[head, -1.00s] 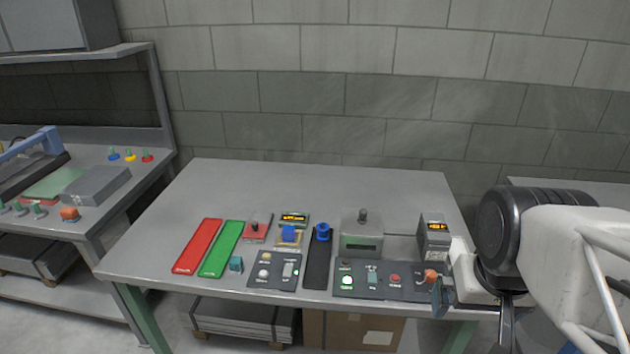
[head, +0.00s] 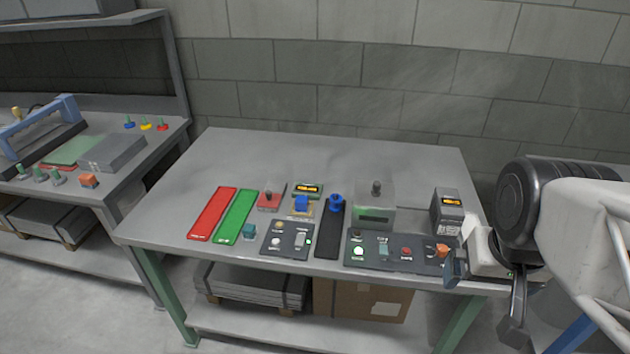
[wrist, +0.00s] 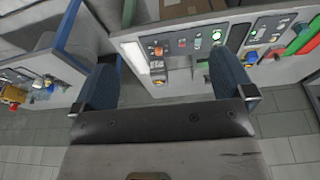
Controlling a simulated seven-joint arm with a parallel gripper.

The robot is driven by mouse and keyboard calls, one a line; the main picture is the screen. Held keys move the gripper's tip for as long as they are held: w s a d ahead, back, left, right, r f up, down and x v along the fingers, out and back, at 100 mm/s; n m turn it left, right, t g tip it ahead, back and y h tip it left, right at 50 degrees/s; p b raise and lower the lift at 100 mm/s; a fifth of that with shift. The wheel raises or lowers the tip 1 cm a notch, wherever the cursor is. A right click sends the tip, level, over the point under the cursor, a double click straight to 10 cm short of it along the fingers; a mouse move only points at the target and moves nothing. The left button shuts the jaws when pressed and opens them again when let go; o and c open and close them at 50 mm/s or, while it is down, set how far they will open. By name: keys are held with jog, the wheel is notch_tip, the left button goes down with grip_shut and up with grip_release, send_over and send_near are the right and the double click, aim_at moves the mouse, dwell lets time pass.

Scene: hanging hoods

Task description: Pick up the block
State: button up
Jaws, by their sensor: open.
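A small teal block (head: 249,231) stands on the grey table (head: 350,153) near its front edge, by the lower end of the green strip (head: 235,215). A blue block-like piece (head: 302,204) sits farther back on a small tan stand. I cannot tell which is the task's block. My gripper (head: 485,284) is at the table's front right corner, well to the right of both. In the wrist view its two blue-grey fingers (wrist: 165,80) are spread wide with nothing between them.
Button panels (head: 400,252) line the front edge. A black tray (head: 328,235), a grey box with a knob (head: 375,208) and a display box (head: 447,212) stand around them. A red strip (head: 212,213) lies left. The table's back half is clear. Another bench (head: 150,150) stands left.

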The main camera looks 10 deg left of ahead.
jog(key=shift+c, duration=0.3)
jog(key=c, duration=0.5)
jog(key=shift+o, duration=0.2)
